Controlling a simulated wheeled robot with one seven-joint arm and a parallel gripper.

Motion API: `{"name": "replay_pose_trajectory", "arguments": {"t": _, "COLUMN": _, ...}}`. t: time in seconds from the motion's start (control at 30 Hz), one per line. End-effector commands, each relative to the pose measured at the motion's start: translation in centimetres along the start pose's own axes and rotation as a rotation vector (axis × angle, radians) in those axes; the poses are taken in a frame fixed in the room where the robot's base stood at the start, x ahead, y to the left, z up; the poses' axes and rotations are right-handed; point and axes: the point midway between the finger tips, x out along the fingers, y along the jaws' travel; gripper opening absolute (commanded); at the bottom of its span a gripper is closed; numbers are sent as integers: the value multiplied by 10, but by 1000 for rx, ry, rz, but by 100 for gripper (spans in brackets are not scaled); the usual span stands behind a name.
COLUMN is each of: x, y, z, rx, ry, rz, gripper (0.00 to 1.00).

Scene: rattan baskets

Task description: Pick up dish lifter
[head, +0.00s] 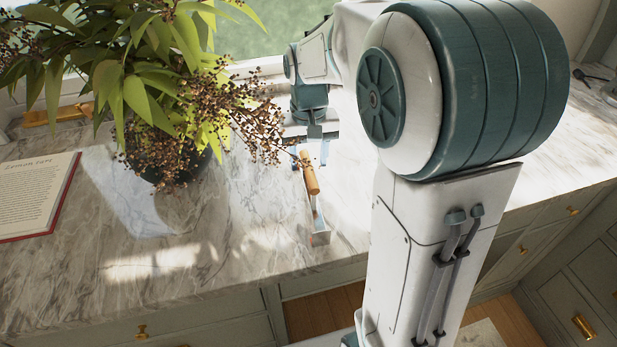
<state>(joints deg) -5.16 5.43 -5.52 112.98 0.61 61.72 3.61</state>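The dish lifter has a light wooden handle (310,178) and a metal end that points toward the counter's front edge. It seems to lie on or just above the marble counter. My gripper (314,152) points down at the far end of the wooden handle, close beside it or around it. Plant sprigs and the small size hide the fingertips, so I cannot tell whether they touch the handle or how far apart they are.
A leafy potted plant (165,80) with brown berries stands left of my gripper, its sprigs reaching close to it. An open book (35,195) lies at the far left. The marble counter (220,235) is clear in front of the plant. Drawers with brass knobs are below.

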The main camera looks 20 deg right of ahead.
Motion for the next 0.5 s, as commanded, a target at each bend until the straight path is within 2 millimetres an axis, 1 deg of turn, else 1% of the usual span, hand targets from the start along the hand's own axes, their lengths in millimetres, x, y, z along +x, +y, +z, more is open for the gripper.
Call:
{"name": "replay_pose_trajectory", "arguments": {"t": 0.13, "x": 9, "y": 0, "z": 0, "rx": 0, "ry": -1, "rz": 0, "gripper": 47}}
{"name": "replay_pose_trajectory", "arguments": {"t": 0.4, "x": 48, "y": 0, "z": 1, "rx": -1, "ry": -2, "rz": 1, "gripper": 47}}
{"name": "replay_pose_trajectory", "arguments": {"t": 0.5, "x": 54, "y": 0, "z": 0, "rx": 0, "ry": 1, "rz": 0, "gripper": 47}}
